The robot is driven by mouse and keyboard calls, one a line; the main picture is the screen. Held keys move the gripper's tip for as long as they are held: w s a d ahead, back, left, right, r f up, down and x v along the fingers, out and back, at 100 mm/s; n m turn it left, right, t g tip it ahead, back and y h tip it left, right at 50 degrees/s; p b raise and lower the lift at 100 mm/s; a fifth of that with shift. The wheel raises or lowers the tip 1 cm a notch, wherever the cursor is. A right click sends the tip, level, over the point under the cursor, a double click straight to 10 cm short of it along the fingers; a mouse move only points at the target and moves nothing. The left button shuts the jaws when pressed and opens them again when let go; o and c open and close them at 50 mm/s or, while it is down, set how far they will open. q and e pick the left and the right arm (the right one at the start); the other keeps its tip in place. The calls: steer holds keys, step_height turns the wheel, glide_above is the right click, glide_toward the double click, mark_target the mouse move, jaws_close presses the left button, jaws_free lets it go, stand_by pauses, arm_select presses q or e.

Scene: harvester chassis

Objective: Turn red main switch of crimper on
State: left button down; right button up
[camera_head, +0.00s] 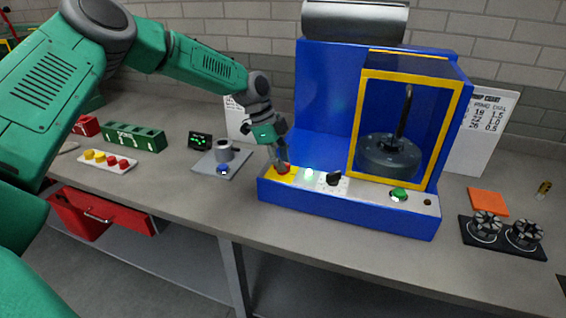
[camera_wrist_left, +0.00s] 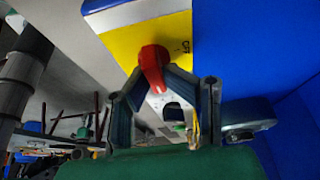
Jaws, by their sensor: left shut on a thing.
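The crimper (camera_head: 350,210) is a blue machine with a yellow-framed guard on the bench. Its red main switch (camera_wrist_left: 152,66) sits on a yellow plate (camera_wrist_left: 125,45) at the left end of the front panel. The plate also shows in the head view (camera_head: 273,175). My left gripper (camera_head: 281,165) is at the switch from above, and in the left wrist view its fingers (camera_wrist_left: 158,78) are shut on the red handle. Lettering shows beside the handle, partly legible. In the head view the fingers hide most of the switch. My right gripper is in neither view.
Right of the switch on the panel are a lit pale lamp (camera_head: 309,174), a black knob (camera_head: 333,178) and a green button (camera_head: 398,194). A grey plate with a cup (camera_head: 223,152) lies left of the crimper. Black dies (camera_head: 487,226) and an orange pad (camera_head: 488,202) lie to the right.

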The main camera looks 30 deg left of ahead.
arm_select(q)
steer(key=shift+s+f, duration=0.4)
steer(key=shift+f, duration=0.1)
steer(key=c, duration=1.6)
jaws_free()
steer(key=shift+o, duration=0.2)
steer(key=shift+w+r, duration=0.1)
steer(key=shift+w+a+r, duration=0.1)
steer(key=shift+w, duration=0.05)
steer(key=shift+r, duration=0.1)
steer(key=shift+a+r, duration=0.15)
steer(key=shift+r, duration=0.1)
steer(key=w+v, duration=0.1)
steer(key=v, duration=1)
steer(key=shift+s, duration=0.5)
steer(key=shift+a, duration=0.15)
